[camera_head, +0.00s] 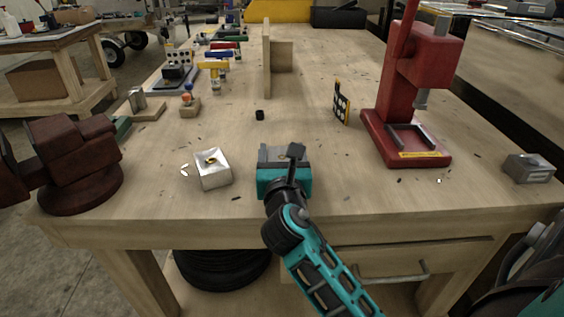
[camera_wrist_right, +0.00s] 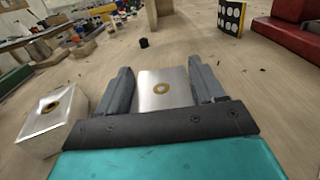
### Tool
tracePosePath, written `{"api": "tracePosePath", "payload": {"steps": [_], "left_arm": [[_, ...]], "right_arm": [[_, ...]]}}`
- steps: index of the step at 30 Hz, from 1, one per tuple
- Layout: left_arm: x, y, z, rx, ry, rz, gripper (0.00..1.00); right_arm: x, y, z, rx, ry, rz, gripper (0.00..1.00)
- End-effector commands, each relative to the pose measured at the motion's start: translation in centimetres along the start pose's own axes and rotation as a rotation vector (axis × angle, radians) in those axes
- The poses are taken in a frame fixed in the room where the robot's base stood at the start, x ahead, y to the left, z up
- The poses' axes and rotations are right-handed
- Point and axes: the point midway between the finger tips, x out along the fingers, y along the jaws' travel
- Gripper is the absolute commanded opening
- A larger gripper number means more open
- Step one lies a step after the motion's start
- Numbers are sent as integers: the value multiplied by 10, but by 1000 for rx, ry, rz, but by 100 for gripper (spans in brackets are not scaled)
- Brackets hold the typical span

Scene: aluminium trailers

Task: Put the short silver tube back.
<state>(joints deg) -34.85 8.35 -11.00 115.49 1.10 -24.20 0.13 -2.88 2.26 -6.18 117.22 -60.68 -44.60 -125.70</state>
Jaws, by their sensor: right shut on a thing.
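My right gripper (camera_head: 283,154) is low over the front middle of the bench, pointing away from me. In the right wrist view its two grey fingers (camera_wrist_right: 163,85) stand on either side of a silver piece with a brass-coloured ring on its face (camera_wrist_right: 165,88), and it is shut on this piece. I cannot tell whether this is the short silver tube; its far side is hidden. A similar silver block with a brass-ringed hole (camera_head: 214,175) stands on the bench to the left of the gripper; the right wrist view shows it too (camera_wrist_right: 45,130). My left gripper is out of view.
A dark red vise (camera_head: 75,160) is at the left edge, a red press (camera_head: 405,95) at right. A wooden block with grey upright pieces (camera_head: 148,112) stands behind the vise.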

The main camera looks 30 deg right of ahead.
Motion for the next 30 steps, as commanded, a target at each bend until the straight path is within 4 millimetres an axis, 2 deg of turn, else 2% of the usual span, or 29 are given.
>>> {"api": "tracePosePath", "payload": {"steps": [12,13,21,30], "left_arm": [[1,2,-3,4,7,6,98],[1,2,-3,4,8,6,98],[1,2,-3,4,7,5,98],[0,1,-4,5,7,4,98]], "right_arm": [[0,0,-5,-1,-2,0,33],[0,0,-6,-1,-1,0,69],[0,0,-5,0,-1,0,93],[0,0,0,1,-2,0,93]]}}
